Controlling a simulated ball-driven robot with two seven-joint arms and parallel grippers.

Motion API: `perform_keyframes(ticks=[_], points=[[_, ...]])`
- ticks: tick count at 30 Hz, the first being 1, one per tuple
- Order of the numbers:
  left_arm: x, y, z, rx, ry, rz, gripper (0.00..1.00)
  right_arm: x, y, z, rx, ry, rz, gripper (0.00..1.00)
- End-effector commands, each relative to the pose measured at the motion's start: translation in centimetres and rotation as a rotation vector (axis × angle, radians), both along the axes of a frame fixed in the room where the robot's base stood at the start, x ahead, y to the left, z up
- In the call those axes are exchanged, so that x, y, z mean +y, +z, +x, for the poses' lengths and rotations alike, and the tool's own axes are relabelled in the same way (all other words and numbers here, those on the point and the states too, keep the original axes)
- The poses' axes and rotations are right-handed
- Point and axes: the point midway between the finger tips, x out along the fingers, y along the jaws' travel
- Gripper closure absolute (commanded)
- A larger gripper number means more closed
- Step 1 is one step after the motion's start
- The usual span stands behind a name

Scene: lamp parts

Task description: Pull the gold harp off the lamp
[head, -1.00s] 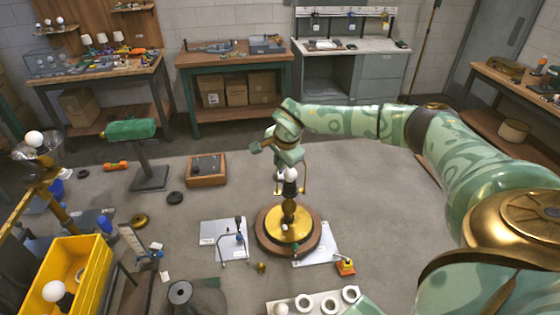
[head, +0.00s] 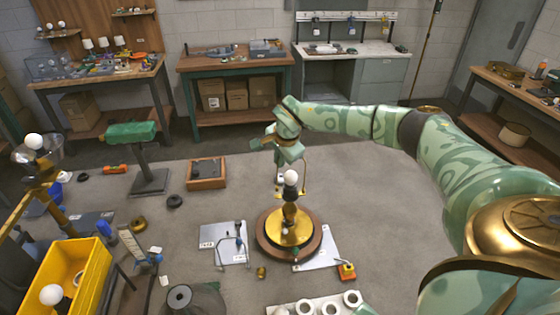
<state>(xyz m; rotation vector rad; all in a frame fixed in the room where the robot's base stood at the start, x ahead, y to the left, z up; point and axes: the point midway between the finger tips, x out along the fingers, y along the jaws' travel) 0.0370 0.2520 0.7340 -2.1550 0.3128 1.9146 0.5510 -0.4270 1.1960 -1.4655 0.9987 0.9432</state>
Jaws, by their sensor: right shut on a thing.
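The lamp stands upright in the middle of the work surface, with a round brass and wood base (head: 270,236), a dark and gold stem and a white bulb (head: 291,177). The gold harp (head: 304,178) is a thin wire frame beside and around the bulb; its right side shows best, and its left side is largely hidden by my gripper. My right gripper (head: 281,177) reaches down from above at the bulb's left and is shut on the harp. I cannot tell whether the harp's feet still touch the lamp. My left gripper is not in view.
Left of the lamp lie a white card (head: 212,234) and a small wire stand. A tray with white rings (head: 328,306) is in front.

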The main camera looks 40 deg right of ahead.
Motion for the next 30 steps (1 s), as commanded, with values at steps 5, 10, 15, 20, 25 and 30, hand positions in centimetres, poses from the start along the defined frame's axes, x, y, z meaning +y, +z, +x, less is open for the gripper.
perform_keyframes(ticks=[5, 10, 15, 20, 25, 30], points=[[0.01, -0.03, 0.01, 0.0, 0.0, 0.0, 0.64, -0.04, 0.04, 0.1, -0.001, 0.0, 0.0, 1.0], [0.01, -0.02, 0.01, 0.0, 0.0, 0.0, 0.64, -0.03, 0.05, 0.09, -0.001, 0.0, 0.0, 1.0], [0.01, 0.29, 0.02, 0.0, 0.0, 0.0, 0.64, 0.05, 0.1, 0.05, -0.001, 0.002, -0.005, 1.0], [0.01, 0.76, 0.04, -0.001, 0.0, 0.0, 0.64, 0.2, 0.13, 0.02, -0.005, 0.001, -0.016, 1.0], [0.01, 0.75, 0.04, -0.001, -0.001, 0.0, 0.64, 0.23, -0.01, 0.02, -0.006, 0.0, -0.019, 1.0], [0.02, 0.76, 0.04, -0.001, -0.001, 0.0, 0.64, 0.22, -0.01, 0.02, -0.006, 0.0, -0.019, 1.0]])
